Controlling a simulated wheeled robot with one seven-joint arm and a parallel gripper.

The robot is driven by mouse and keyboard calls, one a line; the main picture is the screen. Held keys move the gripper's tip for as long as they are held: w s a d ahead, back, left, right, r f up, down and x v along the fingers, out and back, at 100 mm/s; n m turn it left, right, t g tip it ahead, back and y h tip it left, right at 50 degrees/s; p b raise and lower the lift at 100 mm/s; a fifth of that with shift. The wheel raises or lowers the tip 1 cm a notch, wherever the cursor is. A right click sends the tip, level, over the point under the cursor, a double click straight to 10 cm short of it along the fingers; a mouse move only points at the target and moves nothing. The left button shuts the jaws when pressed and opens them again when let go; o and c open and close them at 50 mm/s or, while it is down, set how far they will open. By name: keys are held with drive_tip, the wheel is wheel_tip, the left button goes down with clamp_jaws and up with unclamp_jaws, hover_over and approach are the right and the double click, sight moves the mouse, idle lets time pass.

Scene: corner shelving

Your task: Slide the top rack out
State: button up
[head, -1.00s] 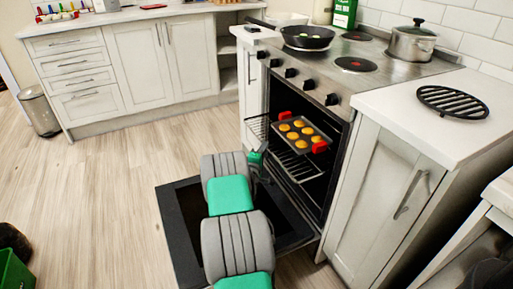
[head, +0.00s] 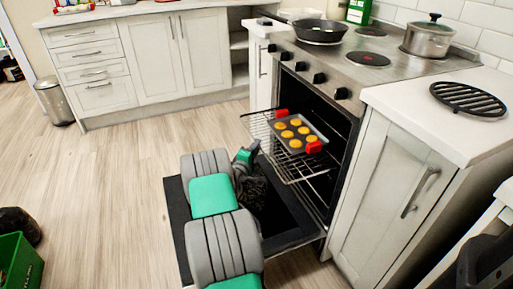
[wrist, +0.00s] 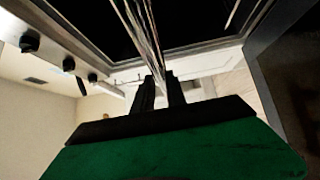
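The top rack (head: 259,124) is a wire rack sticking partly out of the open oven (head: 325,120). A dark baking tray (head: 301,133) with several round yellow pieces and red grips at two corners rests on it. My gripper (wrist: 160,88) is at the rack's front edge, low and left of the tray in the head view. In the wrist view its two dark fingers stand on either side of the rack's wires (wrist: 143,35), seen nearly edge-on, and appear closed on them. The exact contact is hidden in the head view.
The oven door (head: 290,238) is folded down below the rack, under my arm. A cabinet (head: 385,190) stands right of the oven. A pan (head: 320,32) and a pot (head: 427,37) are on the stove. Open floor (head: 110,190) lies to the left.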

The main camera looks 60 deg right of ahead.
drive_tip(key=o, duration=0.3)
drive_tip(key=s+a+p, duration=0.1)
drive_tip(key=a, duration=0.6)
drive_tip(key=shift+s+a, duration=0.25)
drive_tip(key=shift+a, duration=0.1)
